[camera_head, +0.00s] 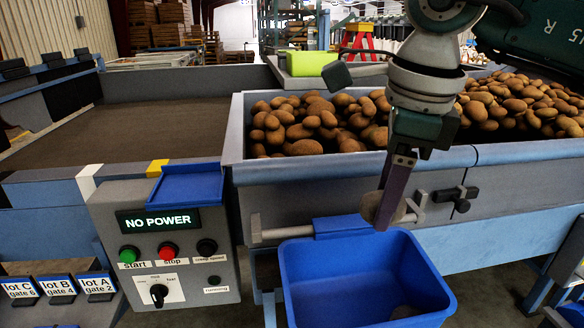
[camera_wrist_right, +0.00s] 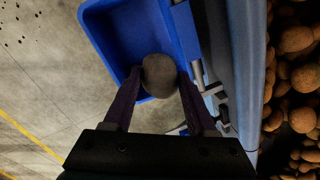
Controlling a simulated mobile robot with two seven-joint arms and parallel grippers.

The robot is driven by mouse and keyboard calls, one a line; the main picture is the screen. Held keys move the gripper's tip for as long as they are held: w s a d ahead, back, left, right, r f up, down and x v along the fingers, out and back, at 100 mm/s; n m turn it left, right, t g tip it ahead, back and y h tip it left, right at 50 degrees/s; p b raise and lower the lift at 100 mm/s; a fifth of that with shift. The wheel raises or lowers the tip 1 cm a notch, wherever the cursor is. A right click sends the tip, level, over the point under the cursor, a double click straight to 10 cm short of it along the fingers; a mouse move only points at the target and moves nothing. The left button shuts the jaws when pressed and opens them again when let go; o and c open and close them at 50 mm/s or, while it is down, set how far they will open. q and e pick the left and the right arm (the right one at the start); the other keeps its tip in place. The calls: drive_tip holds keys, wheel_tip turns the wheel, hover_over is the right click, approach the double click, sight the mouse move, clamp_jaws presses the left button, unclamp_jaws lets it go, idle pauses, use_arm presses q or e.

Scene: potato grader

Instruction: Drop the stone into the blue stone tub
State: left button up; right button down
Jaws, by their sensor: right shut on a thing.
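The stone (camera_wrist_right: 159,76) is round and grey-brown, held between the two fingers of my right gripper (camera_wrist_right: 160,84) in the right wrist view. In the head view the stone (camera_head: 371,207) is partly hidden behind the finger of my right gripper (camera_head: 388,203). The blue stone tub (camera_head: 300,283) is open-topped and hangs at the front of the machine. It also shows in the right wrist view (camera_wrist_right: 108,38), with the stone in front of it. The stone appears above the tub's back rim in the head view. My left gripper is not in view.
A hopper (camera_head: 262,170) full of potatoes stands behind. A control panel (camera_head: 165,245) reading NO POWER is left of the tub. A pale bar (camera_head: 285,232) and a black latch (camera_head: 456,197) project from the machine front.

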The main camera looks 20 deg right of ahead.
drive_tip(key=shift+a+f, duration=0.15)
drive_tip(key=shift+a, duration=0.15)
drive_tip(key=shift+f, duration=0.25)
drive_tip(key=shift+f+b, duration=0.35)
drive_tip(key=shift+b, duration=0.2)
wheel_tip(320, 180, down, 5)
drive_tip(key=b, duration=0.3)
drive_tip(key=shift+d+r, duration=0.15)
drive_tip(key=shift+r, duration=0.05)
drive_tip(key=shift+c, duration=0.6)
unclamp_jaws()
